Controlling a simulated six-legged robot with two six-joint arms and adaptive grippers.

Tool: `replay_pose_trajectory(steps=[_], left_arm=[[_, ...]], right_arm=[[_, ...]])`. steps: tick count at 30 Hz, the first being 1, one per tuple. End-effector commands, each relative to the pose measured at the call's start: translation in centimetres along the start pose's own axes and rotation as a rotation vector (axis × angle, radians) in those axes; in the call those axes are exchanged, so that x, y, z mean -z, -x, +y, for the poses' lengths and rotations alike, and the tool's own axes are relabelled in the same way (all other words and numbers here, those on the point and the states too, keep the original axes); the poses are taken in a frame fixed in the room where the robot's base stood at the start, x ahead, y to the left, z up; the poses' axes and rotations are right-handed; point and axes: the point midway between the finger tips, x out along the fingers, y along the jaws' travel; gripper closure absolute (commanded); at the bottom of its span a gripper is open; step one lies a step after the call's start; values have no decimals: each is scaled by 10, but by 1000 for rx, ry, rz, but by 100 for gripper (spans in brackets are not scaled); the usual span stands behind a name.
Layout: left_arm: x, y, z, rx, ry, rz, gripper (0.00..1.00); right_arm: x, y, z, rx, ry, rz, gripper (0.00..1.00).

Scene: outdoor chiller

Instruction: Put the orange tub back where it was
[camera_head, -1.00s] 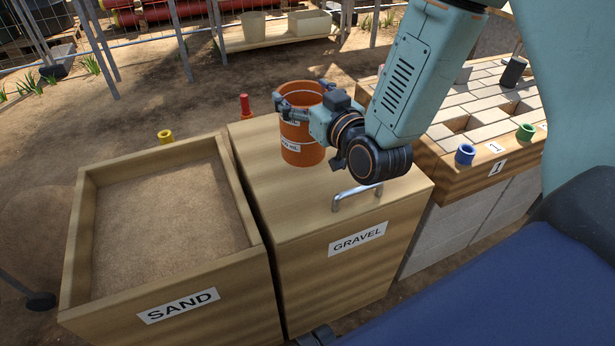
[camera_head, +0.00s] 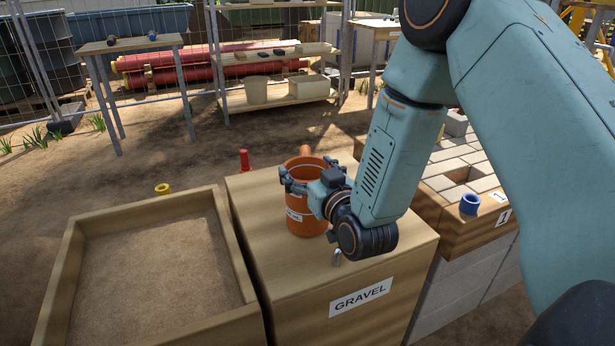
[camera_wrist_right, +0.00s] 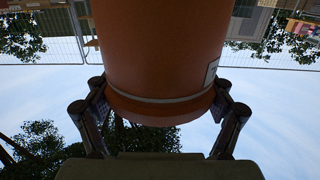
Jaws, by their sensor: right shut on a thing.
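The orange tub (camera_head: 306,222) is upright, over the wooden lid of the GRAVEL box (camera_head: 259,204). I cannot tell whether its base touches the lid. My right gripper (camera_head: 308,178) is shut on the tub, with its fingers around the sides near the rim. In the right wrist view the tub (camera_wrist_right: 160,45) fills the upper middle between the two fingers (camera_wrist_right: 158,92). A white label shows on the tub. My left gripper is not in view.
The open SAND box (camera_head: 68,285) stands left of the gravel box. A red peg (camera_head: 244,160) and a yellow ring (camera_head: 162,189) are behind them. The paved stand (camera_head: 475,235) with a blue cup (camera_head: 469,204) is at right. A shelf (camera_head: 275,105) stands behind.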

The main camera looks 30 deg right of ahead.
Motion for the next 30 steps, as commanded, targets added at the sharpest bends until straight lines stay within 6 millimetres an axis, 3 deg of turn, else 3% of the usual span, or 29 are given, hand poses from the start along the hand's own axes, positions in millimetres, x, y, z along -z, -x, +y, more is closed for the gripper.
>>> replay_pose_trajectory(steps=[11, 12, 15, 18, 30], left_arm=[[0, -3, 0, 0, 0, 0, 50], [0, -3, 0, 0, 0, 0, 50], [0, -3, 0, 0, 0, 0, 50], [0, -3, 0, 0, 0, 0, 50], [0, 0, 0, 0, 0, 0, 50]], right_arm=[[-5, 0, 0, 0, 0, 1, 80], [-6, 0, 0, 0, 0, 0, 16], [-5, 0, 0, 0, 0, 0, 7], [-5, 0, 0, 0, 0, 0, 0], [-1, 0, 0, 0, 0, 1, 0]])
